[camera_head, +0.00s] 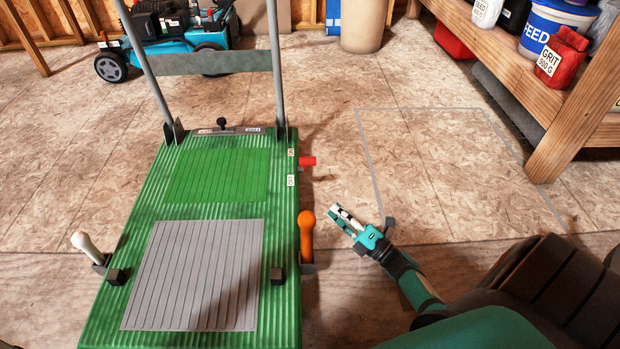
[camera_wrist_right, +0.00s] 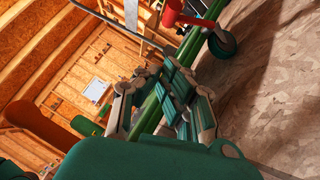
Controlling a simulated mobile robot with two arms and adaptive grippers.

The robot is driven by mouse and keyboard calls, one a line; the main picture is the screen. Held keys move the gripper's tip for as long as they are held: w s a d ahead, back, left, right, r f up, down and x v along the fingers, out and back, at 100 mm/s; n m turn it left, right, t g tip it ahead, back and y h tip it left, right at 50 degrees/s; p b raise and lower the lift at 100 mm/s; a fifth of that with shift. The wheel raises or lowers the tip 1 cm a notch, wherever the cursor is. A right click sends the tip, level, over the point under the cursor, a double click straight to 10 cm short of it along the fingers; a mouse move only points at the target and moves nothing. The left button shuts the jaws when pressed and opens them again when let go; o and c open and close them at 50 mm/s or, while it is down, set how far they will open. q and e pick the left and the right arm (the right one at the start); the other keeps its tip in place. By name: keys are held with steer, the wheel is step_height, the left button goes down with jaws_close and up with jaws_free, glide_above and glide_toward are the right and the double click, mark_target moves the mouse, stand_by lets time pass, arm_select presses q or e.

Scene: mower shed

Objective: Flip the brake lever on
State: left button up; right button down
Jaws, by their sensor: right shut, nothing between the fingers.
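A green ribbed cart deck (camera_head: 140,215) carries several levers. An orange-handled lever (camera_head: 307,235) stands upright on its right side, and a cream-handled lever (camera_head: 86,244) leans on its left side. A red piece (camera_head: 307,161) sticks out from the right edge farther back, beside small white labels (camera_head: 291,180). I cannot tell from the labels which is the brake. My right gripper (camera_head: 337,212) is shut and empty, just right of the orange handle and apart from it. Its fingers (camera_wrist_right: 165,85) show in the right wrist view, with a red part (camera_wrist_right: 180,12) beyond. My left gripper is out of view.
Grey upright posts (camera_head: 277,70) with a crossbar rise at the deck's far end. A wooden shelf (camera_head: 560,110) with buckets and bags stands at right. A blue mower (camera_head: 165,40) is at the back. The taped floor area (camera_head: 440,160) is clear.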

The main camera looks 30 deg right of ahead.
mark_target(308, 165)
steer(key=shift+w, duration=0.1)
steer(key=w+r+b, duration=0.3)
steer(key=w+b, duration=0.3)
steer(key=w, duration=0.6)
steer(key=shift+w+a+r, duration=0.25)
steer(key=shift+r, duration=0.05)
